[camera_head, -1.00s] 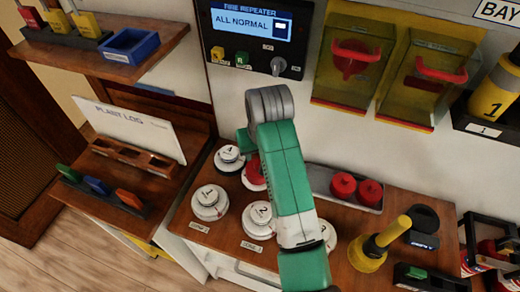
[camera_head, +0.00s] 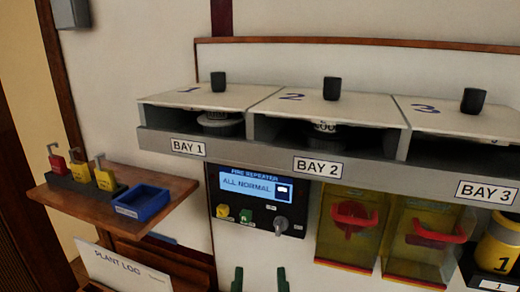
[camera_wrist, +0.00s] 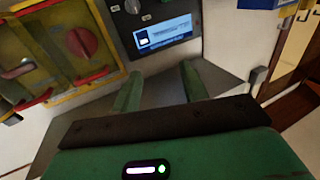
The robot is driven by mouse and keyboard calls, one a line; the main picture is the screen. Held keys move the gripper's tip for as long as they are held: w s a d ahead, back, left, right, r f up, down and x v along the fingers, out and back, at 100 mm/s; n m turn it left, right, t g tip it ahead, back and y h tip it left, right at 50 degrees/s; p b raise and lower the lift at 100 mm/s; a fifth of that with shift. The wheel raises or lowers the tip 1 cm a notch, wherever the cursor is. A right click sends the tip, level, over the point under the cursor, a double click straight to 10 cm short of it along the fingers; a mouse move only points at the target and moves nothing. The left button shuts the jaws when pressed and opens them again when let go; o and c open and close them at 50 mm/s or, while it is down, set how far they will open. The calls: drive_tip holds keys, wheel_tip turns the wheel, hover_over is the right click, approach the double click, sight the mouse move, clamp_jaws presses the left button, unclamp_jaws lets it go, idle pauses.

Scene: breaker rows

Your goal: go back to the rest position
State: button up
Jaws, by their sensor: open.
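My gripper (camera_head: 260,281) shows only as two green fingertips at the bottom edge of the head view, below the fire repeater panel (camera_head: 257,200). The fingers stand apart with nothing between them. The panel's screen reads ALL NORMAL. The rest of my arm is hidden below the head view.
Yellow boxes with red handles (camera_head: 350,222) hang to the right. A wooden shelf (camera_head: 75,200) holding padlocks and a blue tray (camera_head: 143,203) is at left.

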drive_tip(key=s+r+t+p, duration=0.2)
drive_tip(key=s+r+t, duration=0.1)
drive_tip(key=r, duration=0.8)
drive_tip(key=s+r+t+p, duration=0.3)
drive_tip(key=s+r, duration=0.3)
drive_tip(key=r, duration=0.6)
drive_tip(key=shift+a+r+t, duration=0.15)
drive_tip(key=shift+r+t, duration=0.1)
drive_tip(key=shift+t, duration=0.15)
